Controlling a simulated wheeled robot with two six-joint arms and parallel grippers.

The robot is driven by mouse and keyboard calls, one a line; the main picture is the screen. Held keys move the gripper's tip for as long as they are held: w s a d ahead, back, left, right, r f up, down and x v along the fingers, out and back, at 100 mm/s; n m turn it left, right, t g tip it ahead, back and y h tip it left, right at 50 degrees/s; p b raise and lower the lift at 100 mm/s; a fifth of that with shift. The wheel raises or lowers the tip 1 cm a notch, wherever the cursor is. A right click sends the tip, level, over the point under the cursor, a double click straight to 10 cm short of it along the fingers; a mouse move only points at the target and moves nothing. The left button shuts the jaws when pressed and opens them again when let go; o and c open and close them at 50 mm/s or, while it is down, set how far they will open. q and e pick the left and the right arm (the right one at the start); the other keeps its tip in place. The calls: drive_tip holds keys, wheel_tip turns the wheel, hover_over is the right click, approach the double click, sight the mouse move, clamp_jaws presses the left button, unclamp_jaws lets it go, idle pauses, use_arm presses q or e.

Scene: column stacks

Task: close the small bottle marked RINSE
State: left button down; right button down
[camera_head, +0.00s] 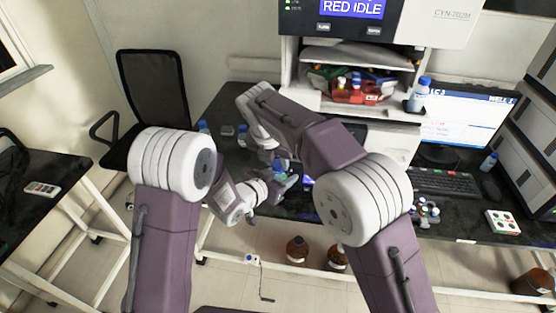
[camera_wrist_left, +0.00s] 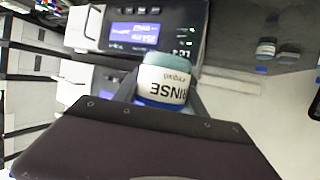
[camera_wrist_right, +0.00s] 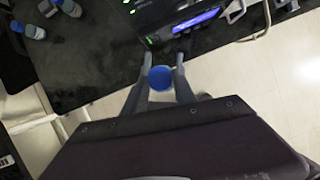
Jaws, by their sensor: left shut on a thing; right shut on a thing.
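The small bottle marked RINSE (camera_wrist_left: 165,80) has a white label and a teal end. In the left wrist view its lettering is upside down. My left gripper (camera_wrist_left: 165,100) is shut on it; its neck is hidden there. My right gripper (camera_wrist_right: 160,80) is shut on a blue cap (camera_wrist_right: 159,78), seen end-on in the right wrist view. In the head view, my right gripper (camera_head: 279,162) is close to my left gripper (camera_head: 277,188), in front of the bench. I cannot tell whether the cap touches the bottle.
The dark bench carries a keyboard (camera_head: 450,183), a group of small capped vials (camera_head: 427,212) and a white tray with coloured spots (camera_head: 503,222). Another blue-capped bottle (camera_head: 419,95) stands on a ledge. Brown bottles (camera_head: 297,249) stand below the bench.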

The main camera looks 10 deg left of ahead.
drive_tip(key=m, duration=0.1)
drive_tip(key=m+h, duration=0.1)
drive_tip(key=m, duration=0.1)
drive_tip(key=a+m+h, duration=0.1)
drive_tip(key=m, duration=0.1)
drive_tip(key=shift+w+f+g, duration=0.1)
drive_tip(key=shift+w+g, duration=0.3)
drive_tip(key=shift+s+d+m, duration=0.2)
drive_tip(key=shift+s+m, duration=0.05)
drive_tip(key=shift+m, duration=0.65)
drive_tip(key=c, duration=1)
unclamp_jaws()
drive_tip(key=shift+g, duration=0.3)
drive_tip(key=shift+o, duration=0.3)
drive_tip(key=o, duration=0.5)
